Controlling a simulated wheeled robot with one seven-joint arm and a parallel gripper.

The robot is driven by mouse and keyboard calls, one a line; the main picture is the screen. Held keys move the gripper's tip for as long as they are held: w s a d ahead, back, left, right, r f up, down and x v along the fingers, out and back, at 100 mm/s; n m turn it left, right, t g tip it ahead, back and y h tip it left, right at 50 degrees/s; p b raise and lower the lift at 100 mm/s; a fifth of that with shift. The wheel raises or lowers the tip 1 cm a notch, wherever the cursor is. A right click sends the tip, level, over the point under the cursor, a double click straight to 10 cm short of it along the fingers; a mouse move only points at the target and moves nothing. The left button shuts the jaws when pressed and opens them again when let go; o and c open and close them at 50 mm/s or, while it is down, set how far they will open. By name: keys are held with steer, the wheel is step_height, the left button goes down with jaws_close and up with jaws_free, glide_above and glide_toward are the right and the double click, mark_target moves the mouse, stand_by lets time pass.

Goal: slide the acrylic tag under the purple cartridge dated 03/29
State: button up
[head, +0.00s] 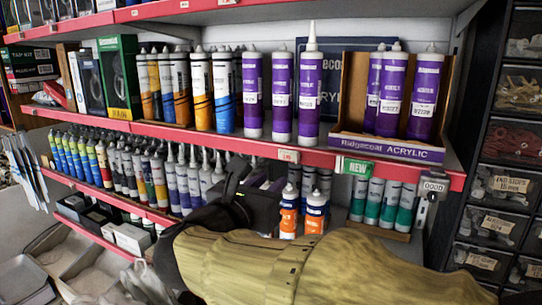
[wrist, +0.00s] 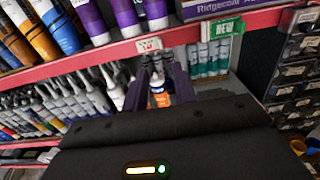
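Three purple cartridges (head: 282,97) stand loose on the upper shelf in the head view. More purple cartridges (head: 392,95) stand to their right in an open box marked Ridgecoat Acrylic. Their white date labels are too small to read surely. A small white tag (head: 288,155) sits on the red shelf rail below the loose cartridges; it also shows in the wrist view (wrist: 149,44). I cannot tell whether it is the acrylic tag. My gripper (head: 262,190) is below the rail, in front of the lower shelf.
Orange-and-white cartridges (head: 289,210) stand on the lower shelf just beyond my fingers. Dark parts drawers (head: 495,185) bound the right side.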

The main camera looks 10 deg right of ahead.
mark_target(296, 159)
steer(key=p+x, duration=0.4)
steer(key=x, duration=0.8)
steer(key=shift+w+d, duration=0.1)
steer(key=shift+w, duration=0.1)
steer(key=shift+c, duration=0.5)
jaws_close()
